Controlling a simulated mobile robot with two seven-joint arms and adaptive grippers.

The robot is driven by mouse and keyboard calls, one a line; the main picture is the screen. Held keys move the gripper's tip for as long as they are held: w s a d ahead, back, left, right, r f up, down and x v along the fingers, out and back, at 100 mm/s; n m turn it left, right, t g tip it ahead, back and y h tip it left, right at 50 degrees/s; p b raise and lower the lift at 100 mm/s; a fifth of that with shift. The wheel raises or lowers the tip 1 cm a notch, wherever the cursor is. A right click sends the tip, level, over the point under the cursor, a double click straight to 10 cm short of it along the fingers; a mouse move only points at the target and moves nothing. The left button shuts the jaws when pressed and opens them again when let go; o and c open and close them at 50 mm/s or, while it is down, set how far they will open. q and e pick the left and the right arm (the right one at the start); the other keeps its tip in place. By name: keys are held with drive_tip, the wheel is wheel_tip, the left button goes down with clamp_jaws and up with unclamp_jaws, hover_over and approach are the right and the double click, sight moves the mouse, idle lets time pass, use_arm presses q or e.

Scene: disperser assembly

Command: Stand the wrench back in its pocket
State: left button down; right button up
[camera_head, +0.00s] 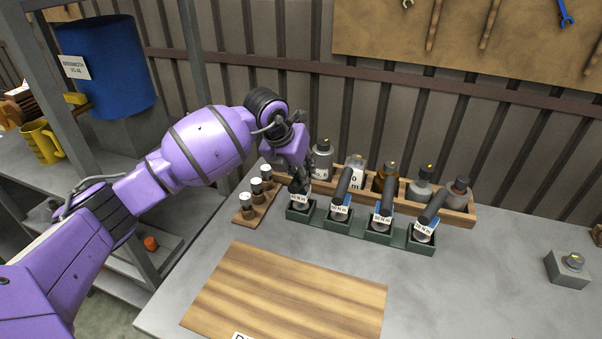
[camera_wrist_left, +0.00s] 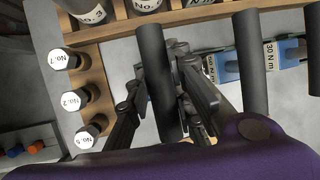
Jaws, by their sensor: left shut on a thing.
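Several wrenches with black handles stand in a row in a dark green pocketed holder (camera_head: 422,246). My left gripper (camera_head: 299,181) is over the leftmost pocket in the head view. In the left wrist view, the left gripper (camera_wrist_left: 160,100) is shut on the black handle of a wrench (camera_wrist_left: 152,60). The held wrench stands roughly upright. Its lower end is at the leftmost pocket, but I cannot tell whether it is fully seated. The neighbouring wrench (camera_head: 342,184) stands tilted in its pocket. My right gripper is not in view.
A wooden rack (camera_head: 458,215) of bottles stands close behind the holder. A small wooden rack (camera_head: 244,213) with white-capped vials is just left. A wooden board (camera_head: 285,295) lies in front. The grey table is clear to the right, up to a small grey block (camera_head: 567,271).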

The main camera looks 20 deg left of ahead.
use_arm(q)
drive_tip(key=c, duration=1.5)
unclamp_jaws()
drive_tip(key=shift+f, duration=0.1)
drive_tip(key=shift+c, duration=0.2)
drive_tip(key=shift+s+r, duration=0.1)
drive_tip(key=shift+r, duration=0.3)
drive_tip(key=v, duration=1.1)
drive_tip(key=shift+r, duration=0.2)
drive_tip(key=shift+s+a, duration=0.1)
